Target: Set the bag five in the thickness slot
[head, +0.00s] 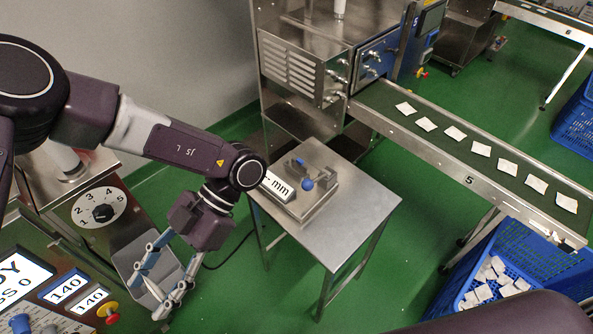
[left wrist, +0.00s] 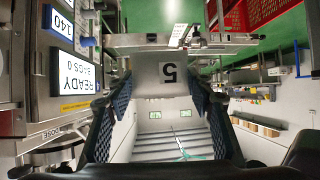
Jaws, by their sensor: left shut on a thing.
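My left gripper (head: 151,281) is low at the left of the head view, in front of the packing machine's metal chute. Its fingers are spread and shut on a pale flat piece marked 5 (left wrist: 153,80), which I take as bag five. It fills the gap between the fingertips in the left wrist view, where the gripper (left wrist: 160,88) also shows. In the head view it is hard to separate from the chute. The thickness gauge (head: 318,207), with an "mm" display and blue knobs, stands on a small steel table (head: 345,228), right of the gripper. Its slot is too small to make out.
The packing machine (head: 62,240) with a dial and READY screen stands at the left. A conveyor (head: 420,137) with several white bags runs at the right, above a blue crate (head: 533,258) of bags. Green floor is open between the machine and table.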

